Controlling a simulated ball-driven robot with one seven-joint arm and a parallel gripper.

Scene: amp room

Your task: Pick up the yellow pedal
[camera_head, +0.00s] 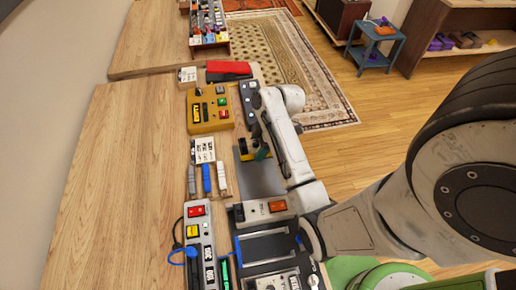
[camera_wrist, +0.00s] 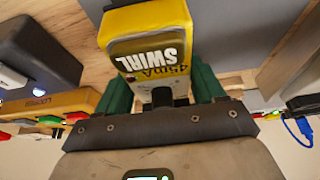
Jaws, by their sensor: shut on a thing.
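The yellow pedal (camera_wrist: 148,25), lettered "SWIRL", sits between the two green fingers of my gripper (camera_wrist: 162,92) in the wrist view. The fingers touch its sides and are shut on it. In the head view my gripper (camera_head: 262,153) is over a grey board, and only a small yellow part of the pedal (camera_head: 243,144) shows beside the fingers. The arm hides part of it. Whether it touches the board I cannot tell.
A larger yellow box (camera_head: 207,127) stands on the wooden table (camera_head: 105,170) just beyond. Small blue and white blocks lie left of my gripper. A power strip (camera_head: 206,238) and black devices are nearer. The table's left side is clear.

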